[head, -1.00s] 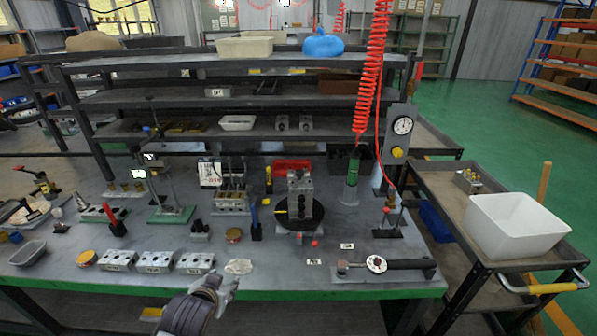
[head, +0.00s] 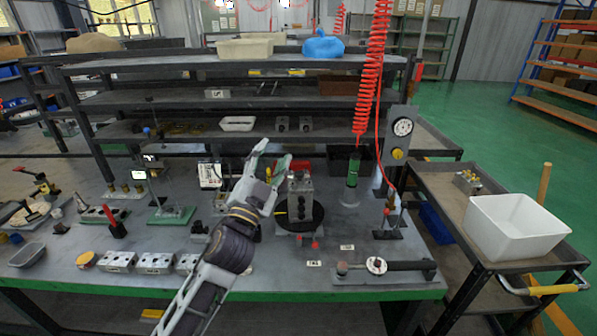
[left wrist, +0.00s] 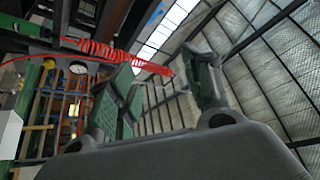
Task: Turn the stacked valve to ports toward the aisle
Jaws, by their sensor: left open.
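In the head view, the stacked valve (head: 300,199) is a grey metal block stack standing upright on a round black turntable (head: 317,215) in the middle of the bench. My left gripper (head: 271,158) is open and empty, just left of and above the top of the stack, its fingers pointing up. I cannot tell whether it touches the stack. In the left wrist view, its green-padded fingers (left wrist: 165,88) are spread with nothing between them; the valve is not visible there. My arm hides part of the bench left of the turntable. My right gripper is not in view.
Valve blocks (head: 156,263) lie along the front edge. A gauge post (head: 400,140) stands at right. Shelves (head: 180,100) rise behind.

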